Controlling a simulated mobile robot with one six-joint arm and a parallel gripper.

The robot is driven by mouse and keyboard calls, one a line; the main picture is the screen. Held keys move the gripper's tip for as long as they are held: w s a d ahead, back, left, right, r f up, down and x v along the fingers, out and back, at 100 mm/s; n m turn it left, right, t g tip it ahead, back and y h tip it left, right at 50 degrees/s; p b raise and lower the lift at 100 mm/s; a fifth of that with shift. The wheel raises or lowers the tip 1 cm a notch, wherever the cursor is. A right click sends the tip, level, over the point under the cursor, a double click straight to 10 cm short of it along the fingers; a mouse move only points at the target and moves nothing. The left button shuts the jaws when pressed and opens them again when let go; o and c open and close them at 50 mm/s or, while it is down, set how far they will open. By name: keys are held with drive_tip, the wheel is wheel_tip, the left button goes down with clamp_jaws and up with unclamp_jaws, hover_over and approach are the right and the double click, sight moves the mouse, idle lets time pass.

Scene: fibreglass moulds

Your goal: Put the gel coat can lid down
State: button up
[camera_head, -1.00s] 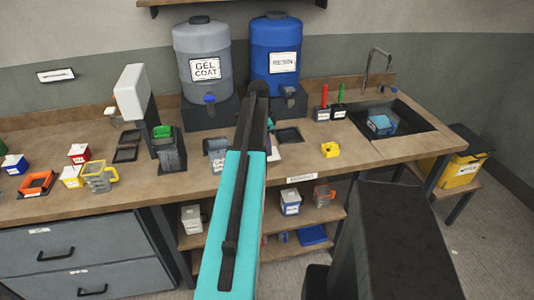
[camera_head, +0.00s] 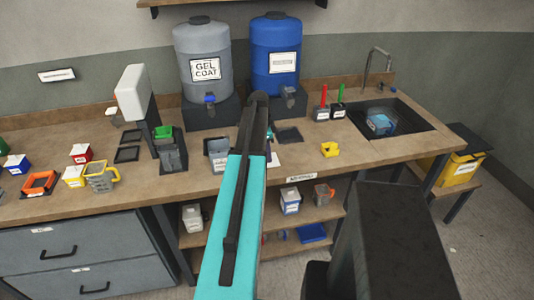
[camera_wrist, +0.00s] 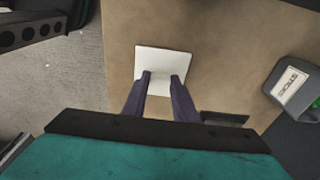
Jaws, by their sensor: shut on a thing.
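The gel coat can lid, a white square plate (camera_wrist: 163,62), is between the two dark purple fingers of my gripper (camera_wrist: 161,76) in the wrist view. The fingers are shut on its near edge. The lid is over the brown worktop (camera_wrist: 215,35), close to its front edge; I cannot tell whether it touches the surface. In the head view my arm hides most of the gripper, and only a small white part of the lid (camera_head: 274,161) shows beside the arm.
A grey labelled container (camera_wrist: 294,88) stands to the right in the wrist view. The gel coat drum (camera_head: 203,60) and a blue drum (camera_head: 276,55) stand at the back. A yellow piece (camera_head: 330,149) and the sink (camera_head: 400,123) are to the right.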

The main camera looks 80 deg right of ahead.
drive_tip(key=shift+f, duration=0.15)
drive_tip(key=o, duration=1)
wheel_tip(320, 180, up, 12)
drive_tip(key=w+b, duration=0.1)
drive_tip(key=b, duration=0.2)
drive_tip(key=shift+w+a, duration=0.15)
drive_tip(key=shift+a, duration=0.15)
idle(0.6)
